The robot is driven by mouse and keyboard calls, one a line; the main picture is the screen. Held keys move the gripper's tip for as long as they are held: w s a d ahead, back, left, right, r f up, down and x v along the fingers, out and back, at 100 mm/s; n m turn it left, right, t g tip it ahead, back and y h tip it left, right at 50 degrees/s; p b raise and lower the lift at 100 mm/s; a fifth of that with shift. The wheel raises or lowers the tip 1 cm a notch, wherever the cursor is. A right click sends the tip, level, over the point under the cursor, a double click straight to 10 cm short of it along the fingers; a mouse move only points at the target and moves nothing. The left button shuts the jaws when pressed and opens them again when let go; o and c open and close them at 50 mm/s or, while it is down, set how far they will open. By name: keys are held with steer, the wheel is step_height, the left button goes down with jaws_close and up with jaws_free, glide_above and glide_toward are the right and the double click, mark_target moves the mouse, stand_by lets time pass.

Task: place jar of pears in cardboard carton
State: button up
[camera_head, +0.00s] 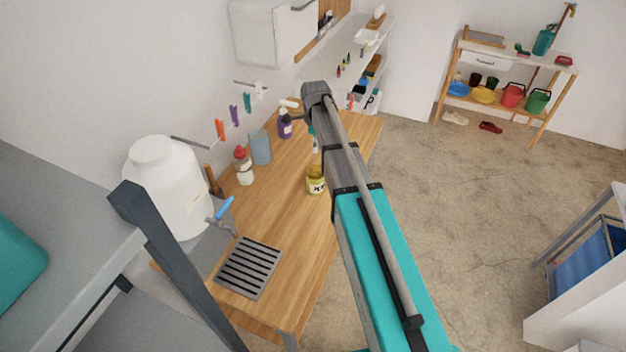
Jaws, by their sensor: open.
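A small jar with yellow contents and a pale label with dark letters (316,180) stands on the wooden table, just left of my arm; it looks like the jar of pears. I cannot make out a cardboard carton in this view. My arm reaches up across the middle of the picture. My gripper (293,118) seems to be the small dark part at its far end, over the table's back part and near a purple bottle. It is open and apart from the jar; its fingertips are hard to make out.
The wooden table (290,218) also bears a purple bottle (285,128), a blue cup (260,147), a red-capped bottle (243,166) and a slotted grey drainer (249,267). A large white container (166,186) stands left. A shelf with coloured buckets (512,95) stands back right. The right floor is mostly clear.

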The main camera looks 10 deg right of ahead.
mark_target(315, 170)
steer(key=shift+a+f, duration=0.1)
step_height(315, 170, down, 8)
steer(key=b, duration=0.8)
steer(key=shift+f+b, duration=0.2)
steer(key=shift+b, duration=0.15)
steer(key=shift+f, duration=0.1)
steer(key=shift+f+b, duration=2.5)
steer(key=shift+b, duration=0.1)
steer(key=c, duration=1)
steer(key=shift+c, duration=0.2)
steer(key=shift+r, duration=0.2)
